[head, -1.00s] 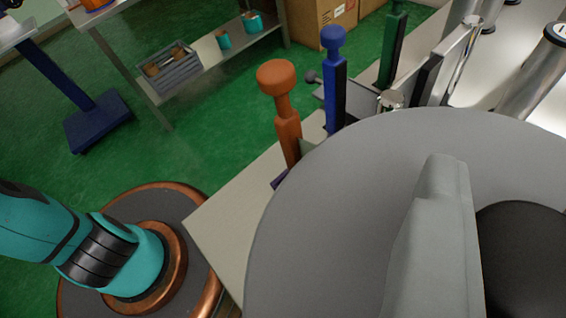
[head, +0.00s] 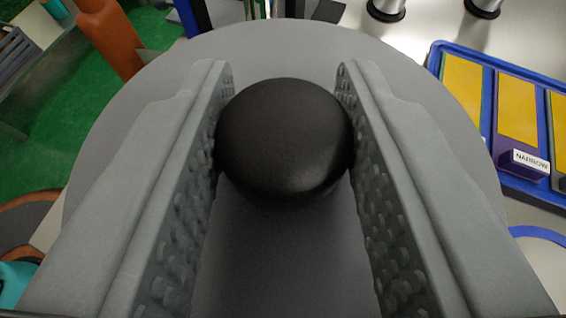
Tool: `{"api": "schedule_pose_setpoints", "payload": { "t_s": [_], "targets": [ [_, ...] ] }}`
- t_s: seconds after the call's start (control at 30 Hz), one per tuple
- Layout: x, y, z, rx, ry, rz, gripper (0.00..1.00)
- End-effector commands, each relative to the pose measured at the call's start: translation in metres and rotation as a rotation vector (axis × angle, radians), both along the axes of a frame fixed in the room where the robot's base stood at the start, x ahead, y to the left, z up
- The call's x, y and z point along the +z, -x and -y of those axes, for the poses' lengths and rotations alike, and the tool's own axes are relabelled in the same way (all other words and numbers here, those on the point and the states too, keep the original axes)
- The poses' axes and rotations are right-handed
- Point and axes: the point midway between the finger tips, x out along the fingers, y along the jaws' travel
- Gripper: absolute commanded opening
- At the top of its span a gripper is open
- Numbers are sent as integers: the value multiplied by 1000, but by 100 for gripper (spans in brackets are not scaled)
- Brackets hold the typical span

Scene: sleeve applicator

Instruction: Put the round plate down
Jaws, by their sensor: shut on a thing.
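The round plate (head: 140,95) is a wide grey disc with a black round knob (head: 285,135) on its middle. It fills most of the view below my gripper (head: 285,130). My gripper's two grey, textured fingers stand on either side of the knob and are shut on it. The plate looks level, above or on a pale table. Its underside is hidden, so I cannot tell whether it touches the table.
An orange post (head: 110,40) stands at the upper left, close to the plate's edge. Metal cylinders (head: 386,8) stand at the back. A blue tray (head: 480,55) with yellow-topped blocks lies on the right, partly behind the plate. Pale table surface (head: 405,38) shows between them.

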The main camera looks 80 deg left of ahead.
Motion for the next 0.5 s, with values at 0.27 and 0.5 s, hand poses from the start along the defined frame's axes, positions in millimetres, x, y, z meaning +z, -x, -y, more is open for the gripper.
{"api": "schedule_pose_setpoints", "payload": {
  "t_s": [0.27,0.5],
  "targets": [
    [-14,0,0,0,0,1,1],
    [-17,0,0,0,0,1,1]
  ]
}}
